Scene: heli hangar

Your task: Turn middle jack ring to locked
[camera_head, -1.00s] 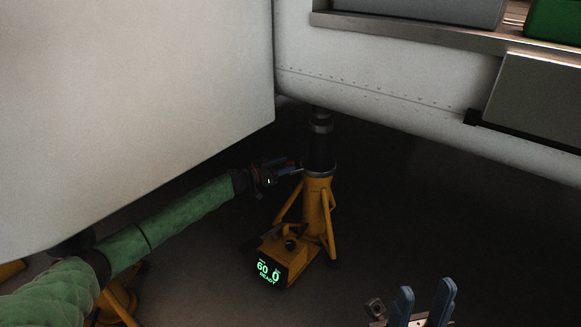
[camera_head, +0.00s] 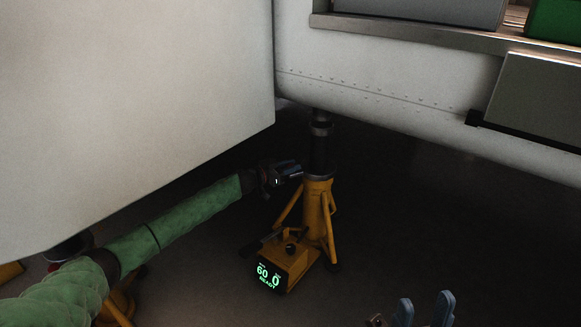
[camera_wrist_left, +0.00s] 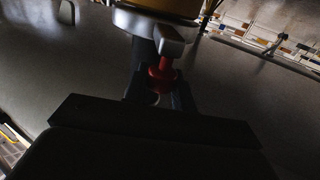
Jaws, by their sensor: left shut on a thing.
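The middle jack (camera_head: 318,210) is a yellow stand with a dark column rising to the white fuselage. Its ring (camera_head: 320,176) is a grey collar at the top of the yellow tube. In the left wrist view the ring (camera_wrist_left: 135,22) carries a grey lug with a red handle (camera_wrist_left: 160,78) below it. My left gripper (camera_head: 296,170) reaches the ring's left side and is shut on the red handle; the fingers are dark and partly hidden. My right gripper (camera_head: 424,310) shows two blue fingers apart at the bottom edge, empty.
The jack's lit display (camera_head: 268,275) reads 60, 0 and READY. A large white panel (camera_head: 130,110) hangs above my left arm. The white fuselage (camera_head: 390,95) is overhead. Another yellow jack (camera_head: 118,305) is partly hidden behind my left arm. Dark floor is clear at right.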

